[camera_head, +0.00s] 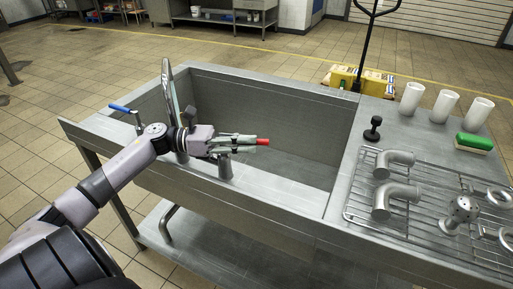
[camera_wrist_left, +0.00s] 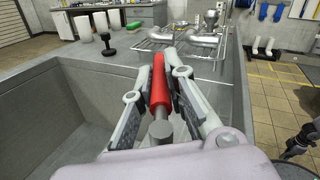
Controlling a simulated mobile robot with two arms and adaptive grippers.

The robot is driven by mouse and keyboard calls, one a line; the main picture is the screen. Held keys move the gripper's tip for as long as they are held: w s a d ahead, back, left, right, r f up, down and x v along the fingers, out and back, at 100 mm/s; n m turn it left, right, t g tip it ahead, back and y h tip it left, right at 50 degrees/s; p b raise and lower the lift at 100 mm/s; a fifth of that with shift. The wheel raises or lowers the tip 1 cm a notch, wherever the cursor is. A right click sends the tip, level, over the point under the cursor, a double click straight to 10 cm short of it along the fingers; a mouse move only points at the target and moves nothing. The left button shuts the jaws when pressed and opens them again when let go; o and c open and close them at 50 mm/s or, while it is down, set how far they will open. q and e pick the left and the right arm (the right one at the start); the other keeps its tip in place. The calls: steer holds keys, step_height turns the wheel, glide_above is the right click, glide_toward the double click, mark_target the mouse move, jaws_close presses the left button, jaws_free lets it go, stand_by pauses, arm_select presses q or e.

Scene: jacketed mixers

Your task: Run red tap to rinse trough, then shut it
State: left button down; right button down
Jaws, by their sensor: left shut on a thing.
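The steel trough (camera_head: 262,82) is a deep rectangular sink. The red tap's handle (camera_wrist_left: 159,85) is a red grip on a grey metal stem. My left gripper (camera_head: 258,143) is shut on this handle above the trough's near side; the red end pokes out between the fingertips. In the left wrist view the gripper (camera_wrist_left: 161,75) has a finger on each side of the red grip. A tall curved spout (camera_head: 167,72) rises at the trough's left end, partly behind my arm. I cannot tell whether water runs. A dark jointed part at the wrist view's lower right may be my right gripper.
A blue-handled tap (camera_head: 121,108) stands on the left rim. On the right drainboard are a wire rack (camera_head: 420,222) with pipe elbows, a black knobbed piece (camera_head: 374,128), white cups (camera_head: 444,106) and a green brush (camera_head: 474,142). The trough's right part is clear.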

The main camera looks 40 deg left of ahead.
arm_select(q)
steer(key=shift+s, duration=0.1)
stand_by(0.4)
steer(key=c, duration=1.6)
jaws_free()
step_height(320, 180, up, 10)
steer(key=shift+c, duration=0.4)
